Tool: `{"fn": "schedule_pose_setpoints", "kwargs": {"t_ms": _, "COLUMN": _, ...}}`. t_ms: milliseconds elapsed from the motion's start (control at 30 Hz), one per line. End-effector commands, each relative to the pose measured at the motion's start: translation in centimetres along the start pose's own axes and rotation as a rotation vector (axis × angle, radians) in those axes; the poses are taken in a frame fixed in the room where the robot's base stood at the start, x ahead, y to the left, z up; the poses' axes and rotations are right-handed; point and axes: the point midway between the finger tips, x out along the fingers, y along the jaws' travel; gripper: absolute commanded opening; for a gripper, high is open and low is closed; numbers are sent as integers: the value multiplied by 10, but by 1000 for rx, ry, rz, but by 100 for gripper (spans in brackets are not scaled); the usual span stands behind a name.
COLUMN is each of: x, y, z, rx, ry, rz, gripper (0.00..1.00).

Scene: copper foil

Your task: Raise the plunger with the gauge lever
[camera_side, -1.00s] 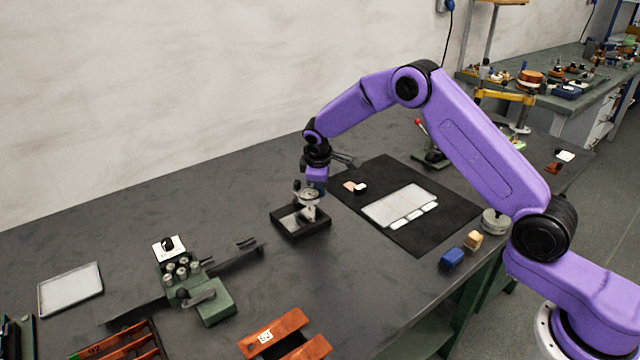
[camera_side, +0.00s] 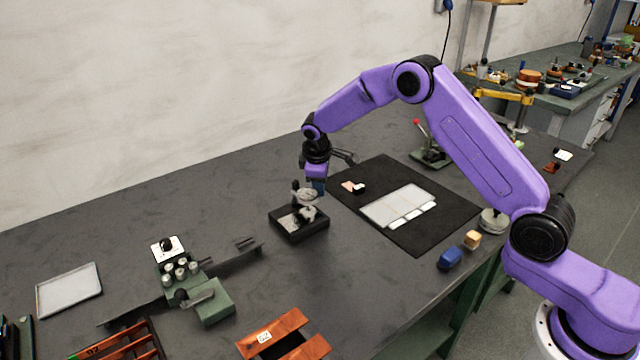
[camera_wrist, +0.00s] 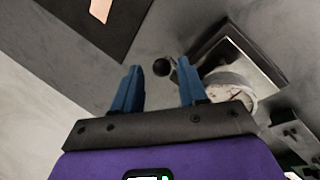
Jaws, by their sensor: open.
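The dial gauge (camera_side: 307,195) stands on a small black tray-like base (camera_side: 299,234) in the side view, below my gripper. In the wrist view its round pale dial (camera_wrist: 230,86) is right of the fingers, partly behind the right finger. My gripper (camera_wrist: 155,78) is open with nothing held. In the side view my gripper (camera_side: 319,187) is just above and right of the gauge. The plunger is not clear in either view.
A black mat (camera_side: 425,240) with a pale sheet (camera_side: 395,205) lies to the right. A green fixture (camera_side: 213,303) stands at the left front, near an orange-brown block (camera_side: 270,330). Blue (camera_side: 451,258) and tan (camera_side: 472,240) blocks lie near the edge.

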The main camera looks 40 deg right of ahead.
Motion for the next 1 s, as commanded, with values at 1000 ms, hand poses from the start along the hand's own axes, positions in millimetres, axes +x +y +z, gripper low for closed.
{"fn": "schedule_pose_setpoints", "kwargs": {"t_ms": 1000, "x": -72, "y": -4, "z": -1, "rx": -3, "ry": 8, "rz": -2, "gripper": 49}}
